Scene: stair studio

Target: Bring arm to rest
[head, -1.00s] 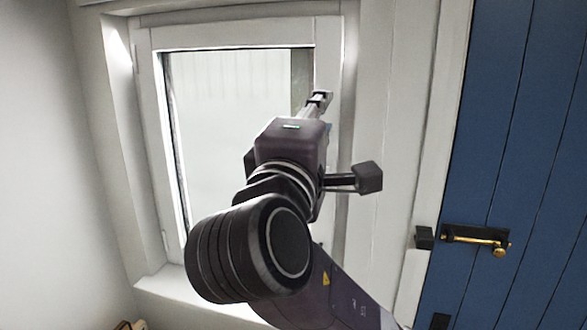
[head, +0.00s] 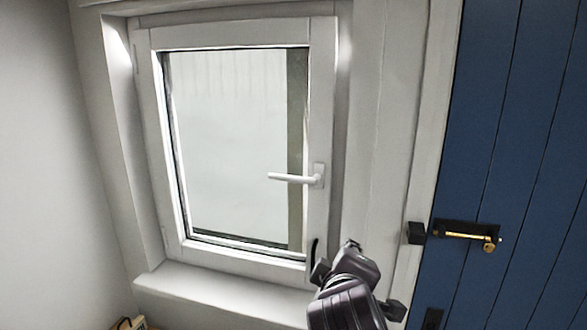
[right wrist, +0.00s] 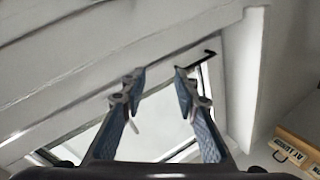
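My right arm shows at the lower right of the window (head: 160,120) in the head view, low and in front of the frame's bottom right corner. In the right wrist view my right gripper (right wrist: 159,78) has its two fingers apart with nothing between them. The window frame is seen beyond the fingers. The white window handle (head: 296,179) points left, about level, and is clear of my arm. My left gripper is in neither view.
A blue plank door (head: 520,120) with a black and brass latch (head: 468,235) stands at the right. The white sill (head: 200,292) runs below the window. A wooden item with lettering (right wrist: 296,150) is at the lower right of the right wrist view.

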